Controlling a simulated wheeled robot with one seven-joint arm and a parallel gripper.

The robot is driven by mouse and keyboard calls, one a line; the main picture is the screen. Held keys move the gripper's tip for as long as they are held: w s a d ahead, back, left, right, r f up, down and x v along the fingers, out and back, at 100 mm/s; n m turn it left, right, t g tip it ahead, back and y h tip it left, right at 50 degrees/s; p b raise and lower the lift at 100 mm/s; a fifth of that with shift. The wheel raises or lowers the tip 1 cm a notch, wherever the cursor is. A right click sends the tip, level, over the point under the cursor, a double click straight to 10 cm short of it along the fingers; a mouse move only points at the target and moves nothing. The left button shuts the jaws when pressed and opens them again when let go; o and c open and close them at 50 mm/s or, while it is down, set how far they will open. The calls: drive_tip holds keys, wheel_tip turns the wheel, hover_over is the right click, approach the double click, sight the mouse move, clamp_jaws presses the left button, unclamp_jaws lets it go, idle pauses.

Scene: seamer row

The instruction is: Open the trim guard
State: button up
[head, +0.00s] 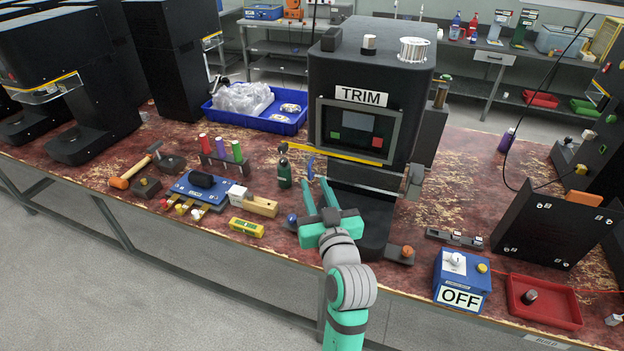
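The black machine labelled TRIM (362,96) stands on the worn red bench, with a dark framed panel on its front. A bar with a yellow stripe (345,155), which looks like the trim guard's edge, runs across the front below this panel. A small blue piece (310,166) shows near its left part, just beyond my fingertips; I cannot tell whether it belongs to the guard. My gripper (316,184) is in front of the machine, below the bar. Its two teal fingers are apart with nothing seen between them. My gripper partly hides the machine's base.
A dark green bottle (284,172) stands close left of my gripper. A blue fixture (203,188), a yellow block (246,227) and a hammer (135,170) lie further left. A blue OFF box (462,279) and red tray (545,301) are at the front right.

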sight(310, 173)
drive_tip(key=shift+x, duration=1.85)
drive_tip(key=shift+c, duration=0.5)
clamp_jaws()
